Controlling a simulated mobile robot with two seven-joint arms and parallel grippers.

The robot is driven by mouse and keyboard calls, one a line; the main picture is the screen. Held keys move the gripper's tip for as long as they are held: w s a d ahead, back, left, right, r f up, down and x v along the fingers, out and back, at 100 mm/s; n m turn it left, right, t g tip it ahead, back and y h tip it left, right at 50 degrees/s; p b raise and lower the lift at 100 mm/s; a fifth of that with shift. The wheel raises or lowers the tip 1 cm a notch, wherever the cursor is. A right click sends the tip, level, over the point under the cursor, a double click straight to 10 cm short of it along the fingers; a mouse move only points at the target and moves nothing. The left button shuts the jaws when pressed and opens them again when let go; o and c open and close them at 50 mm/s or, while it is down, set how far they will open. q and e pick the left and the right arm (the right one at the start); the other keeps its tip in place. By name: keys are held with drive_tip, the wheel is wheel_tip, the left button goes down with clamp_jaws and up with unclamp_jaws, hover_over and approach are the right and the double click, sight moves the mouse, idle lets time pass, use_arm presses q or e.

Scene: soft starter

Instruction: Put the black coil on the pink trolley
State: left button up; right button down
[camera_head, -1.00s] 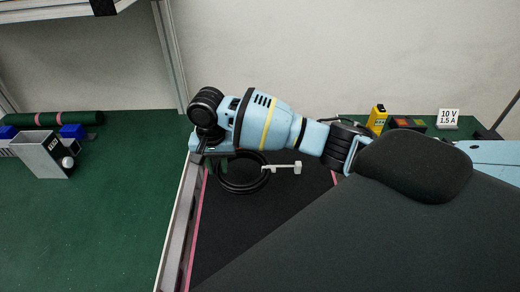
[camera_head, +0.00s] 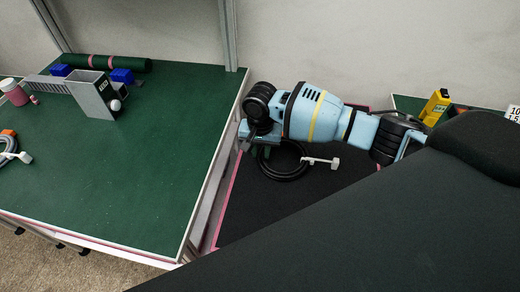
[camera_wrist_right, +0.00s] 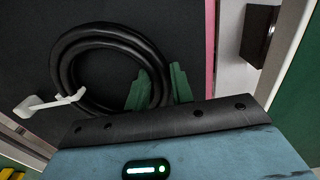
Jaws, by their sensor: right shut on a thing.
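The black coil (camera_head: 284,174) is a round bundle of cable with a white plug end (camera_head: 322,161). My right gripper (camera_head: 263,150) is shut on the coil's edge. In the right wrist view its green fingers (camera_wrist_right: 157,88) clasp one side of the coil (camera_wrist_right: 72,72), and the white plug end (camera_wrist_right: 45,102) sticks out to the left. The coil is over the black top of the pink-edged trolley (camera_head: 262,215); I cannot tell whether it touches that top. My left gripper is not in view.
A green-topped table (camera_head: 130,175) stands left of the trolley. On it are a grey box (camera_head: 92,95), blue blocks (camera_head: 122,76), a dark green roll (camera_head: 105,63), a pink jar (camera_head: 14,92) and another cable (camera_head: 10,148). A yellow device (camera_head: 436,107) is at the right.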

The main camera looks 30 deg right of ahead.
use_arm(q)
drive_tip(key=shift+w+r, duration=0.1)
use_arm(e)
drive_tip(key=c, duration=1.2)
unclamp_jaws()
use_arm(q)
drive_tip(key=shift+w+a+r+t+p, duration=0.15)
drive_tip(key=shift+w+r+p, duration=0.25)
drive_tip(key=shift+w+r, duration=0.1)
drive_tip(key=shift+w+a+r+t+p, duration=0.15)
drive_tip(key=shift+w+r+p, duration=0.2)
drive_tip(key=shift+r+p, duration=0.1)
use_arm(e)
wheel_tip(320, 180, up, 12)
drive_tip(key=shift+r, duration=0.1)
